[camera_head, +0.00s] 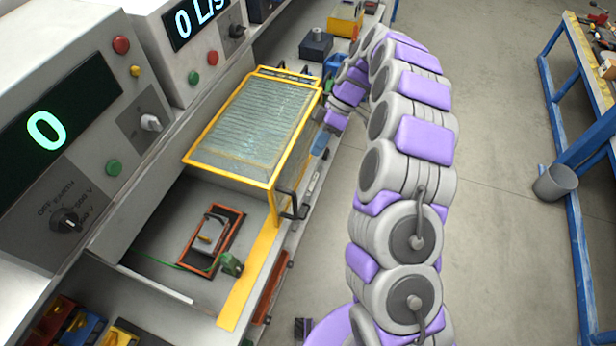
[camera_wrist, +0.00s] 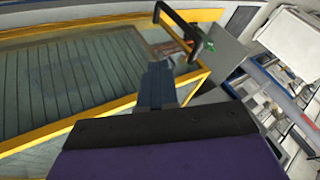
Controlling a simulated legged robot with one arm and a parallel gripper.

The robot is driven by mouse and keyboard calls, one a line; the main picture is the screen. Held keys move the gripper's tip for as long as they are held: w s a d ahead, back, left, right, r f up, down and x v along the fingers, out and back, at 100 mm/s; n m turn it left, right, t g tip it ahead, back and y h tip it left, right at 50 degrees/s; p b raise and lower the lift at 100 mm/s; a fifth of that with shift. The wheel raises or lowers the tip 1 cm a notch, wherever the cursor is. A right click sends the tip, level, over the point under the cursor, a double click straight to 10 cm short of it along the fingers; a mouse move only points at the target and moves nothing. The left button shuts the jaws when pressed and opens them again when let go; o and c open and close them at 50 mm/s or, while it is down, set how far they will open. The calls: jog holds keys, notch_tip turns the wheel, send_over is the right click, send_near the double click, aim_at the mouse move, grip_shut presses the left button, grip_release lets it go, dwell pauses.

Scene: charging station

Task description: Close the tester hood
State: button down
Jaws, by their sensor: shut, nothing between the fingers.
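The tester hood (camera_head: 250,125) has a yellow frame and clear ribbed panels. It stands over the far part of the bench bay, and the near part of the bay lies uncovered. A black handle (camera_head: 291,205) is on its near right corner. My gripper (camera_head: 320,114) is at the hood's right side, beyond the handle; whether it touches the frame I cannot tell. In the wrist view my shut, empty fingers (camera_wrist: 157,84) point along the yellow frame, with the hood panel (camera_wrist: 70,80) at left and the black handle (camera_wrist: 183,32) ahead.
An orange-framed fixture (camera_head: 210,240) sits in the uncovered bay beside a yellow strip (camera_head: 248,275). Grey control panels (camera_head: 75,120) with lit displays line the left. Small boxes (camera_head: 316,45) stand on the far bench.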

jog(key=s+a+f+b, duration=0.1)
jog(key=s+a+f, duration=0.3)
jog(key=s+f, duration=0.4)
jog(key=shift+a+b, duration=0.35)
jog(key=shift+a, duration=0.05)
jog(key=shift+s+f, duration=0.1)
jog(key=shift+s, duration=0.05)
dwell(0.3)
